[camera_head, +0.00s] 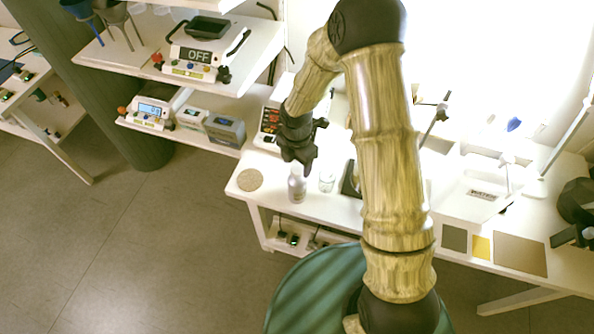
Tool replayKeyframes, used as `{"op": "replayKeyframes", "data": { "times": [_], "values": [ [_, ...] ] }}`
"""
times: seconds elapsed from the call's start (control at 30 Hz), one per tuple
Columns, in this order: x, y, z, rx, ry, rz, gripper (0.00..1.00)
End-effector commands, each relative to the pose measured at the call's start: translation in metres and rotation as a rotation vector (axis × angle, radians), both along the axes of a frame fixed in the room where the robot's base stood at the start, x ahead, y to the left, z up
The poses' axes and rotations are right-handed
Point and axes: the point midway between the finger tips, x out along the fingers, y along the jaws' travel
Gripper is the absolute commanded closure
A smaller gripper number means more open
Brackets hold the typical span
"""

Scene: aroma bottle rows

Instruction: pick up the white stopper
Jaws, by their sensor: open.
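A small grey-white bottle (297,190) stands upright near the front edge of the white bench (277,213), at its left part. A pale top shows on this bottle; I cannot tell for sure that it is the white stopper. My gripper (302,165) is open and points down just above the bottle's top. The fingers and the top overlap in the picture, so I cannot tell whether they touch. A clear glass beaker (327,182) stands just right of the bottle.
A round cork mat (250,180) lies left of the bottle. A white device with red parts (268,122) stands behind my gripper. My arm hides the bench's middle. Grey, yellow and brown flat squares (520,254) lie at right. Shelves with instruments (193,62) are at upper left.

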Motion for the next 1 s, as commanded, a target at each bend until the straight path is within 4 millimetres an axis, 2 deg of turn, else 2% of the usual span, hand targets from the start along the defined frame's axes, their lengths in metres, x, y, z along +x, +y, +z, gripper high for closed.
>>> {"op": "replayKeyframes", "data": {
  "times": [0.1,0.23,0.77,0.83,1.0],
  "values": [
    [-0.002,-0.001,-0.017,-0.001,0.004,0.001,0.42],
    [-0.002,-0.001,-0.029,0.001,0.002,0.000,0.42],
    [-0.002,-0.001,-0.031,0.001,0.000,0.000,0.42],
    [-0.002,-0.001,-0.031,0.001,0.000,0.000,0.50],
    [-0.002,-0.001,-0.031,0.001,0.000,0.000,0.83]
  ]
}}
